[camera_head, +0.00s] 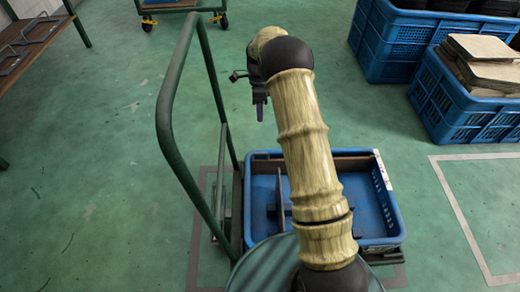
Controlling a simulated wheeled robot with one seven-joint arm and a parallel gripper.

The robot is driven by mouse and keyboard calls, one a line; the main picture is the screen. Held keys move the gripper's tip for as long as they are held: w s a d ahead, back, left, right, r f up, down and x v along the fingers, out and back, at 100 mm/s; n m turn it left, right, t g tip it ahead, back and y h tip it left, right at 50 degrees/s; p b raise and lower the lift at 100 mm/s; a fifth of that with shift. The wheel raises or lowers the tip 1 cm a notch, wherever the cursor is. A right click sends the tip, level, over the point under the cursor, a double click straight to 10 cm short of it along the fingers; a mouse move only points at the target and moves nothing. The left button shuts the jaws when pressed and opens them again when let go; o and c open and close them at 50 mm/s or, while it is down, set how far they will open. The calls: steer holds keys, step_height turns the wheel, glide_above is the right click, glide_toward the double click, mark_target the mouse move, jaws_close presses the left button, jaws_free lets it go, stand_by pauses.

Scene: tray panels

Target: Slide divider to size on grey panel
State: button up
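A blue tray (262,160) stands on a green cart low in the middle, partly hidden behind my arm. A thin dark upright strip (281,200), which looks like the divider, stands inside it left of my arm. I cannot make out a distinct grey panel; a brownish strip (355,163) runs along the tray's far inner wall. My gripper (261,112) points down, above and beyond the tray's far edge in the picture, apart from the strip. Its fingers are small and dark, so their opening cannot be told. Nothing is visibly held.
The cart's green tube handle (170,100) rises on the left of the tray. Blue crates (385,40) and (455,110), one holding flat boards (482,48), stand at upper right. A table (35,40) is at upper left. Open floor lies between.

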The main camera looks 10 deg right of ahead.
steer(key=s+f+b, duration=0.1)
steer(key=f+b, duration=0.2)
steer(key=f, duration=0.2)
steer(key=s+f+b, duration=0.1)
steer(key=f+b, duration=0.1)
steer(key=f, duration=0.4)
steer(key=s+f+b, duration=0.1)
steer(key=f+b, duration=0.2)
steer(key=f, duration=0.3)
steer(key=shift+s+a+f+b, duration=0.1)
steer(key=shift+s+a+b, duration=0.1)
steer(key=shift+a+b, duration=0.1)
jaws_close()
